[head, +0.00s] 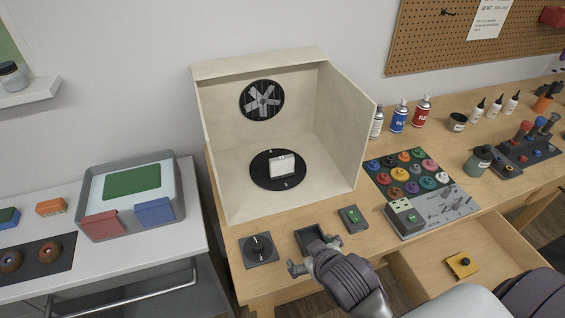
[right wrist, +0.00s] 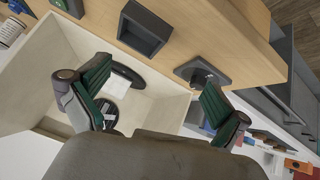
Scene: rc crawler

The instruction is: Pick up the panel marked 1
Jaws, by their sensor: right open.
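A small white panel (head: 282,165) stands on the black turntable (head: 262,179) inside the open cream booth (head: 233,196). No number can be read on it, so I cannot tell whether it is the panel marked 1. In the right wrist view the white panel (right wrist: 122,76) shows beyond the left finger. My right gripper (head: 314,256) is open and empty, in front of the booth over the table's front edge, near a dark square tray (head: 303,236). It also shows in the right wrist view (right wrist: 152,78), fingers spread. My left gripper is not in view.
A black dial (head: 259,248) and a small green-buttoned box (head: 353,217) sit before the booth. Spray cans (head: 399,117) and a colour palette (head: 402,174) stand right. A grey tray (head: 173,171) with green, red and blue pieces is left. A drawer (head: 425,275) stands open.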

